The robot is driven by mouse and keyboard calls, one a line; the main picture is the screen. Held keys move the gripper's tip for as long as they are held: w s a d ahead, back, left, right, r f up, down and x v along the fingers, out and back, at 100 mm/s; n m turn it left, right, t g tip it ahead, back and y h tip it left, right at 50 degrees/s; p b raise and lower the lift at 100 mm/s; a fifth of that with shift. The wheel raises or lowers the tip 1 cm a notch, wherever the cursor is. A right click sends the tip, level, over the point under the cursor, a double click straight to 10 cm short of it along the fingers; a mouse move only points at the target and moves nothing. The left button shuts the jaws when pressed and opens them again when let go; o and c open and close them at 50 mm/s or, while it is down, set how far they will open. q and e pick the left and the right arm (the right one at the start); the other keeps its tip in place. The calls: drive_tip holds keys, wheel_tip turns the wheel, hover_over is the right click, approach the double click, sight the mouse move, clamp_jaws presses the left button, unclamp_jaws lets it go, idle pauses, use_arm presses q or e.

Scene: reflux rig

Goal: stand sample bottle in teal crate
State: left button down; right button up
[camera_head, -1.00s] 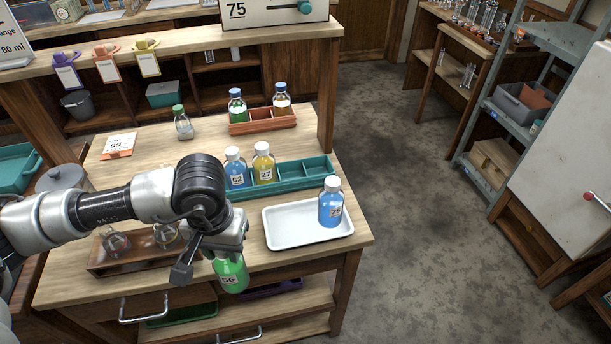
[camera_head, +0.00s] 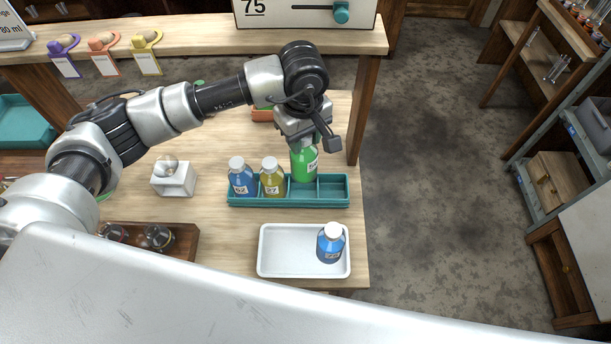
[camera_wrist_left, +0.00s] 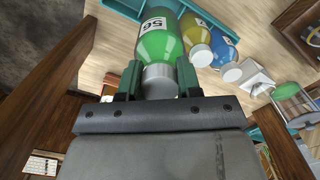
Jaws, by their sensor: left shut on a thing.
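A green bottle (camera_head: 304,166) with a white label is held upright by my left gripper (camera_head: 306,138). In the left wrist view the fingers (camera_wrist_left: 158,80) are shut around its grey cap, and the green body (camera_wrist_left: 160,45) points toward the crate. The teal crate (camera_head: 289,203) stands on the table. Its left compartments hold a blue bottle (camera_head: 242,180) and a yellow bottle (camera_head: 272,181). The green bottle is at the compartment right of the yellow one; I cannot tell whether its base touches the floor. The rightmost compartment is empty. My right gripper is not in view.
A white tray (camera_head: 280,268) with a blue bottle (camera_head: 330,245) lies in front of the crate. A white block (camera_head: 174,181) and a wooden rack (camera_head: 188,243) with glassware are to the left. A shelf post (camera_head: 364,115) rises behind on the right.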

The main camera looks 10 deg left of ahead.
sight(303, 165)
use_arm(q)
wheel_tip(303, 165, down, 4)
drive_tip(key=shift+s+a+f+p, duration=0.1)
drive_tip(key=shift+f+p, duration=0.1)
drive_tip(key=shift+p, duration=0.6)
drive_tip(key=shift+s+f, duration=0.1)
drive_tip(key=shift+f, duration=0.2)
wheel_tip(303, 165, down, 4)
drive_tip(key=shift+r+p, duration=0.1)
drive_tip(key=shift+p, duration=0.55)
drive_tip(key=shift+f, duration=0.3)
drive_tip(key=c, duration=0.8)
unclamp_jaws()
drive_tip(key=shift+o, duration=0.2)
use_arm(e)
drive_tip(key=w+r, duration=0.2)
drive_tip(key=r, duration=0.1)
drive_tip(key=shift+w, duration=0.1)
use_arm(q)
drive_tip(key=shift+r, duration=0.1)
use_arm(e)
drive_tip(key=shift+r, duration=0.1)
